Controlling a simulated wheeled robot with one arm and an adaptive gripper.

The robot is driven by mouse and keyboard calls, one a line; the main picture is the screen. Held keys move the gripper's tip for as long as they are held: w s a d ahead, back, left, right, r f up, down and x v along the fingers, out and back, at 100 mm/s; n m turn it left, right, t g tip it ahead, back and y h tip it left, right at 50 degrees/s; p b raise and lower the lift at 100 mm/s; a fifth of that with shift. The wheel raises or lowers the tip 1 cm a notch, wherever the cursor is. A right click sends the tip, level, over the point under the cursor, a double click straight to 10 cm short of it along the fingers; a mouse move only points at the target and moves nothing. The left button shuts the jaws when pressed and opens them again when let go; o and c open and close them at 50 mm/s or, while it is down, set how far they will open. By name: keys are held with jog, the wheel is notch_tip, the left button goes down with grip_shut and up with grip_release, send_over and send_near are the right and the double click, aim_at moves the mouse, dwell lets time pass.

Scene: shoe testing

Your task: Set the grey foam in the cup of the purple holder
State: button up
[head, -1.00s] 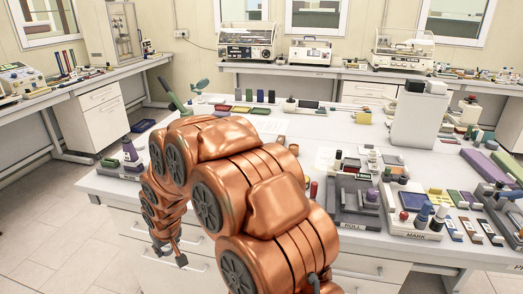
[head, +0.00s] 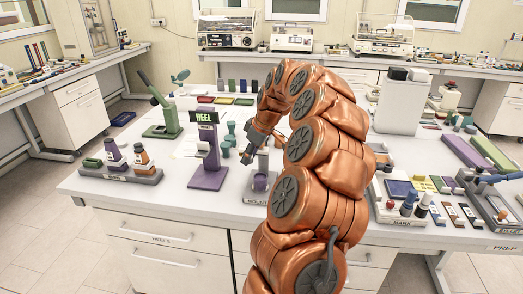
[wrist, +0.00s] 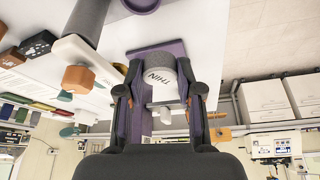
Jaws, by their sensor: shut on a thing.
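My gripper (wrist: 158,95) is shut on a pale grey round piece labelled THIN (wrist: 158,77), taken as the grey foam, and holds it upright between the fingers. In the head view my gripper (head: 249,152) is above the table, right of the purple HEEL stand (head: 207,150); the foam is hard to make out there. A purple cup-like holder (head: 260,183) stands just below and right of the gripper, partly beside my arm. In the wrist view a purple rounded part (wrist: 140,4) shows at the top edge and a purple plate (wrist: 190,47) behind the foam.
A grey rack with several bottles (head: 120,172) stands left of the stand. A green press (head: 160,115) is behind it. A MARK tray (head: 408,205) lies right of my arm. The table's front strip is clear at left.

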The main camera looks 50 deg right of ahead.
jog(key=s+d, duration=0.1)
jog(key=s+d+r, duration=0.1)
jog(key=d, duration=0.1)
jog(key=shift+s, duration=0.25)
jog(key=shift+s+f+b, duration=0.1)
jog(key=shift+f+b, duration=0.05)
jog(key=shift+b, duration=0.2)
jog(key=b, duration=0.4)
send_over(258, 178)
jog(key=s, duration=0.1)
jog(key=shift+s+d+f, duration=0.1)
jog(key=shift+d+f, duration=0.1)
jog(key=shift+f, duration=1.2)
jog(key=shift+s+d+f, duration=0.1)
jog(key=shift+d+f, duration=0.1)
jog(key=shift+f, duration=1.2)
jog(key=shift+b, duration=0.85)
jog(key=shift+f+b, duration=0.55)
jog(key=shift+f, duration=0.25)
jog(key=shift+r, duration=0.25)
jog(key=shift+r, duration=0.2)
